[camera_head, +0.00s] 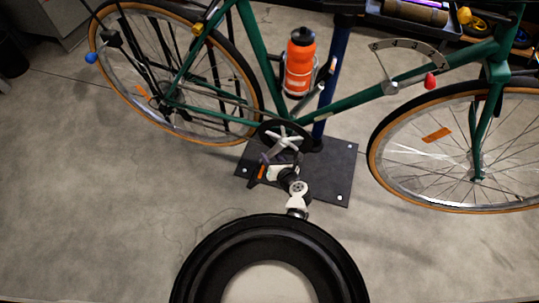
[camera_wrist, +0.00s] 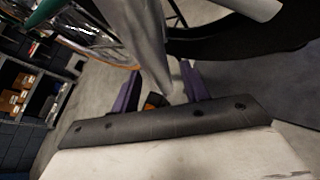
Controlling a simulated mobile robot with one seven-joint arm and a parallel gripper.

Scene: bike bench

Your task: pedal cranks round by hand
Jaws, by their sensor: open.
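The green bike (camera_head: 350,103) is held at a stand, side-on to me. Its chainring (camera_head: 270,130) and silver crank (camera_head: 283,141) sit low at the middle of the frame. My gripper (camera_head: 273,158) is just below the crank, over the stand's base. In the wrist view, my gripper (camera_wrist: 158,88) has its two purple fingers apart, with a grey crank arm (camera_wrist: 150,45) coming down between them. I cannot tell whether either finger touches it. An orange patch (camera_wrist: 154,99), possibly a pedal reflector, shows between the fingers. The pedal is mostly hidden by my gripper.
The dark base plate (camera_head: 335,178) lies under the crank, with the blue post (camera_head: 327,90) behind. The rear wheel (camera_head: 180,75) is left, the front wheel (camera_head: 465,145) right. An orange bottle (camera_head: 299,65) is on the frame. Open floor lies in front.

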